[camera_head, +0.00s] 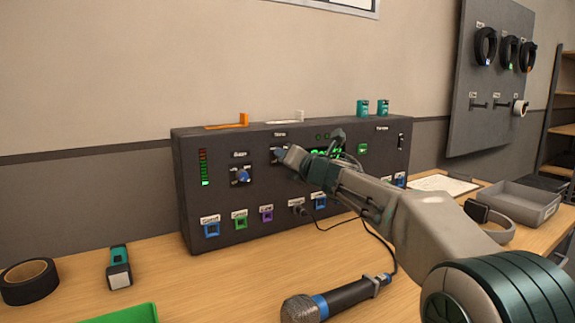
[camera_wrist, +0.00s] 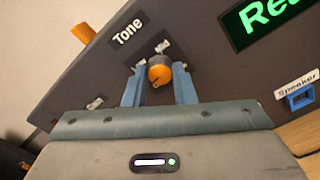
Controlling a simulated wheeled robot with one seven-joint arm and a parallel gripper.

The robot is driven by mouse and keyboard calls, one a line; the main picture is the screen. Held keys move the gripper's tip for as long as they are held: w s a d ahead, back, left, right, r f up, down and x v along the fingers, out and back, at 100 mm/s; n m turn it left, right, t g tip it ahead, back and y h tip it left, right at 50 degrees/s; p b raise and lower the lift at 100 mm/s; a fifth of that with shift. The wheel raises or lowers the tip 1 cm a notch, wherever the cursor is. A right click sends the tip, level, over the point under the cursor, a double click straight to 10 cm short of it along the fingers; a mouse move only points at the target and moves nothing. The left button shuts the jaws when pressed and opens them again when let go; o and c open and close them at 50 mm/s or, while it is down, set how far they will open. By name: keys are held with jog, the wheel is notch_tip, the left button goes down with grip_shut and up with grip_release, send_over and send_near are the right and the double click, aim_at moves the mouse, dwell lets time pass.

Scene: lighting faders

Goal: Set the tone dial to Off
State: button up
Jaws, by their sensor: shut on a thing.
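The tone dial (camera_wrist: 160,70) has an orange knob on the front of a dark panel, under a "Tone" label (camera_wrist: 127,31). My gripper (camera_wrist: 160,82) has its two blue fingers on either side of the knob and is shut on it. One small white mark (camera_wrist: 162,46) sits just above the knob and another (camera_wrist: 95,102) lies to its lower left. Their words are too small to read, and I cannot tell the dial's setting. In the head view, my gripper (camera_head: 284,153) reaches the panel below the "Tone" label and hides most of the dial.
The dark control box (camera_head: 187,180) stands on a wooden table. A blue gain dial (camera_head: 241,175) sits left of my gripper. A green-lettered display (camera_wrist: 270,15) is right of the tone dial. Coloured sockets line the box's lower edge. A microphone (camera_head: 335,298) lies in front.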

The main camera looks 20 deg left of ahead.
jog(key=shift+a+f+n+b, duration=0.1)
jog(key=shift+n+b, duration=1.35)
jog(key=shift+n, duration=1.95)
jog(key=o, duration=1)
jog(key=b+v, duration=0.1)
jog(key=v, duration=1.2)
jog(key=shift+s+d+b, duration=0.25)
jog(key=shift+d+b, duration=0.05)
jog(key=shift+d, duration=0.05)
